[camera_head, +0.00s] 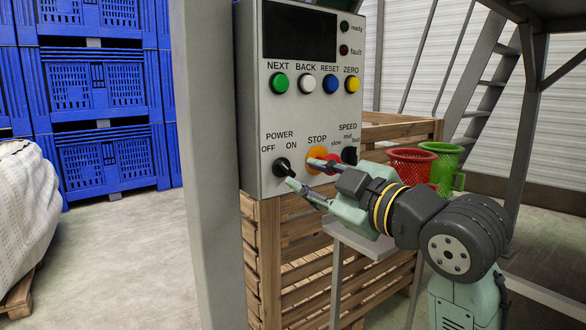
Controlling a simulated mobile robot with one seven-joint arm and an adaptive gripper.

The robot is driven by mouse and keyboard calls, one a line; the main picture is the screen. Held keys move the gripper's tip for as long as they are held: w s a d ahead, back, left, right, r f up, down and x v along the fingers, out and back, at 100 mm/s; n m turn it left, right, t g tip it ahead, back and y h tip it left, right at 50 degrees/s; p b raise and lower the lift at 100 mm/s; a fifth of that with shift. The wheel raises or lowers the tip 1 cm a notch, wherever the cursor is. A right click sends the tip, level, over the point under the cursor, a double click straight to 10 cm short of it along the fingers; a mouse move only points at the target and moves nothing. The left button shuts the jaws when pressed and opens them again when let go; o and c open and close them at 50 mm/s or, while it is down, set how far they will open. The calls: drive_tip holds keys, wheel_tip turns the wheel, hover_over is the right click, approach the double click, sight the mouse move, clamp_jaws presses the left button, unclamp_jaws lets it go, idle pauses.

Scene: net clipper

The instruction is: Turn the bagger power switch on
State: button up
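The bagger control panel (258,120) is a light grey box with a dark screen on top. The power switch (282,166) is a black knob at its lower left, under the label POWER with OFF at left and ON at right. My gripper (300,174) reaches in from the right, its two fingers apart. One fingertip is at the power switch's lower right, and the other is in front of the red and orange stop button (317,155). I cannot tell whether either finger touches the panel. The switch's pointing direction is too small to tell.
Green, white, blue and yellow buttons (316,84) sit above the switches. The black speed knob (349,155) is close behind my gripper. A grey post (205,160) stands left of the panel. Wooden crates (290,250), red (411,164) and green (443,166) baskets are nearby.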

sight(288, 168)
drive_tip(key=x, duration=0.5)
drive_tip(key=shift+w+a+p, duration=0.15)
drive_tip(key=shift+p, duration=0.15)
drive_tip(key=shift+c, duration=0.5)
clamp_jaws()
